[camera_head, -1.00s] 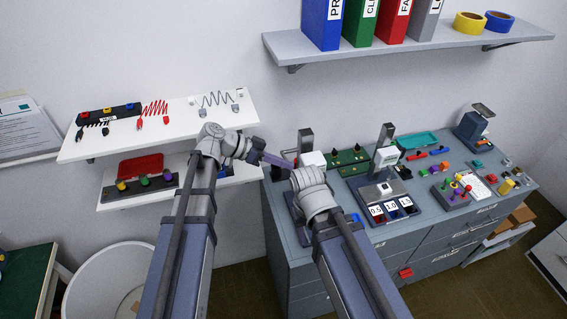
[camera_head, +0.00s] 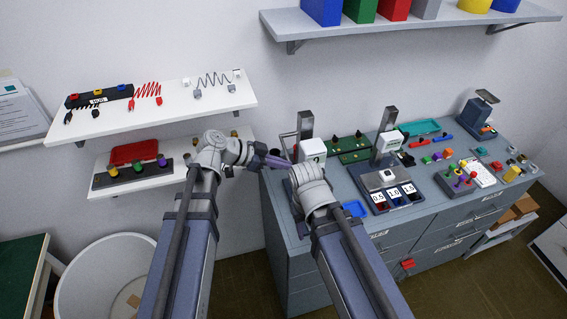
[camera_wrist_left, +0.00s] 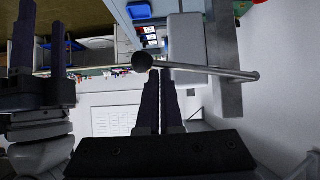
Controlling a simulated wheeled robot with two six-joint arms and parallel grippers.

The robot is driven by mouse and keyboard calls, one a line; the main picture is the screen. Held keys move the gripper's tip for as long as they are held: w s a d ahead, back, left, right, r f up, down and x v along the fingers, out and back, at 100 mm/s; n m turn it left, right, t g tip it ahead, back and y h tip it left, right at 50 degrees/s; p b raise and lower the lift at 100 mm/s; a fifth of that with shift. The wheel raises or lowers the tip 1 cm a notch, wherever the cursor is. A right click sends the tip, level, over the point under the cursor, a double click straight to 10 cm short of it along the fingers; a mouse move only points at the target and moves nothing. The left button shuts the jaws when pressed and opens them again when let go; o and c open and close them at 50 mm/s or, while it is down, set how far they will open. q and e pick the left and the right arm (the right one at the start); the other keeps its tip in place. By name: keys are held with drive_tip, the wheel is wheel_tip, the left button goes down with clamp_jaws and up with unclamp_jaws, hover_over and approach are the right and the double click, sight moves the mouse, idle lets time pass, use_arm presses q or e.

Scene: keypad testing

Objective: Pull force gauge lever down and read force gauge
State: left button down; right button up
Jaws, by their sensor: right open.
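The nearer force gauge (camera_head: 312,149) has a white body on a grey post and stands at the left end of the grey cabinet top. In the left wrist view its lever (camera_wrist_left: 215,71) is a thin rod ending in a dark ball knob (camera_wrist_left: 142,62). My left gripper (camera_wrist_left: 160,72) is shut, fingers together, with its tips close to the rod beside the knob; contact cannot be told. In the head view the left gripper (camera_head: 275,160) reaches right towards the gauge. My right gripper (camera_wrist_left: 41,25) is open in the left wrist view; its wrist hides the gauge base in the head view.
A second gauge stand (camera_head: 387,150) with numbered blocks is to the right. A green board (camera_head: 350,148), a blue tray (camera_head: 355,208) and several coloured parts lie on the cabinet. White wall shelves (camera_head: 150,112) are left, with a grey shelf (camera_head: 400,30) above.

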use_arm(q)
drive_tip(key=shift+f+b, duration=0.8)
drive_tip(key=shift+f, duration=0.3)
use_arm(e)
drive_tip(key=shift+f, duration=1.1)
